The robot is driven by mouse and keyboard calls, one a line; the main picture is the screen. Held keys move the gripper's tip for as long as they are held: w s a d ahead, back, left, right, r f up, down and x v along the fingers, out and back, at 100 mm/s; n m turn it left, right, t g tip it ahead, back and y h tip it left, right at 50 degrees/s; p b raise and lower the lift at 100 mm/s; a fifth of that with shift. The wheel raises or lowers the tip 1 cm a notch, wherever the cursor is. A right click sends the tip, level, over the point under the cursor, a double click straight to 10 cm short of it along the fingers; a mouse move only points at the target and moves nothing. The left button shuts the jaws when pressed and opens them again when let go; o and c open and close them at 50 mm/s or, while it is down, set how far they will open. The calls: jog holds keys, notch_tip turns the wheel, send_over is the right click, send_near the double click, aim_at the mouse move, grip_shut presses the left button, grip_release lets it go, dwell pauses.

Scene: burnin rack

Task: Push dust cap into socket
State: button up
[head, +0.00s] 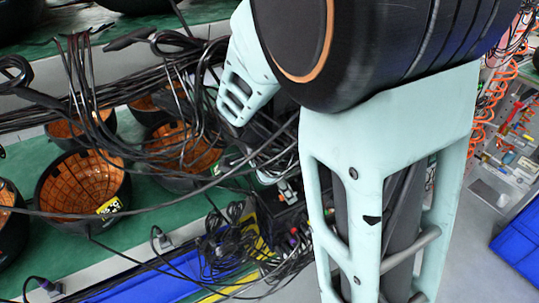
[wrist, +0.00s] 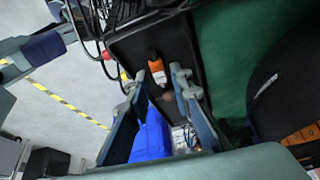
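My gripper (wrist: 156,84) shows in the wrist view with its two fingers spread apart and nothing visibly held between the tips. Beyond the tips, a small orange and white piece with a black end (wrist: 157,68) lies on a dark panel (wrist: 128,52). I cannot tell whether this is the dust cap. No socket can be made out clearly. In the head view my arm covers the middle, and the gripper cannot be picked out among the cables.
Black bowl-shaped housings with orange insides (head: 85,182) sit on a green shelf (head: 50,245). Loose black cables (head: 180,60) hang across the rack, close to my arm. A blue bin (head: 518,245) stands at right. Grey floor (head: 470,265) shows clear beside it.

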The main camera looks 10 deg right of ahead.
grip_shut()
jog(key=shift+r, duration=0.3)
